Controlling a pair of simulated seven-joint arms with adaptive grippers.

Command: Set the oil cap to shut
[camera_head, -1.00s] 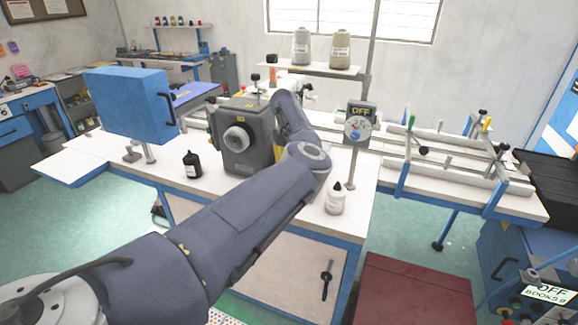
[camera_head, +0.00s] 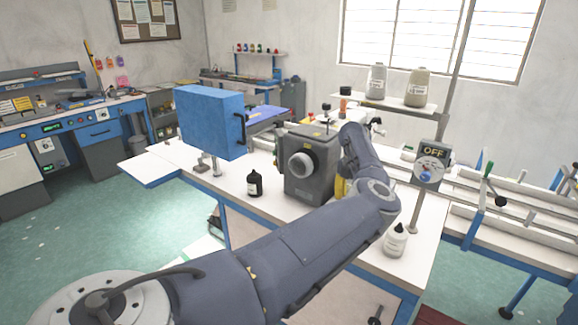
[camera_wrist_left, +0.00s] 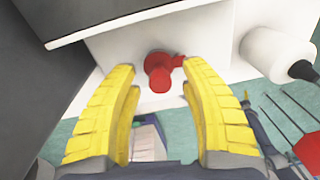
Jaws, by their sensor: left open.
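A small red cap-like part (camera_wrist_left: 159,72) with a short side arm sits against a white surface in the left wrist view. It looks like the oil cap. My left gripper (camera_wrist_left: 157,72) is open, with its yellow fingers on either side of the red part, which shows between and beyond the tips. I cannot tell whether they touch it. In the head view, my left arm hides the red part and most of the gripper; only a bit of yellow finger shows beside the grey machine (camera_head: 308,165). My right gripper is not in view.
A black bottle (camera_head: 255,184) and a white bottle (camera_head: 396,241) stand on the white table. A control box reading OFF (camera_head: 431,165) stands on a post at the right. A blue box (camera_head: 208,122) stands left of the machine.

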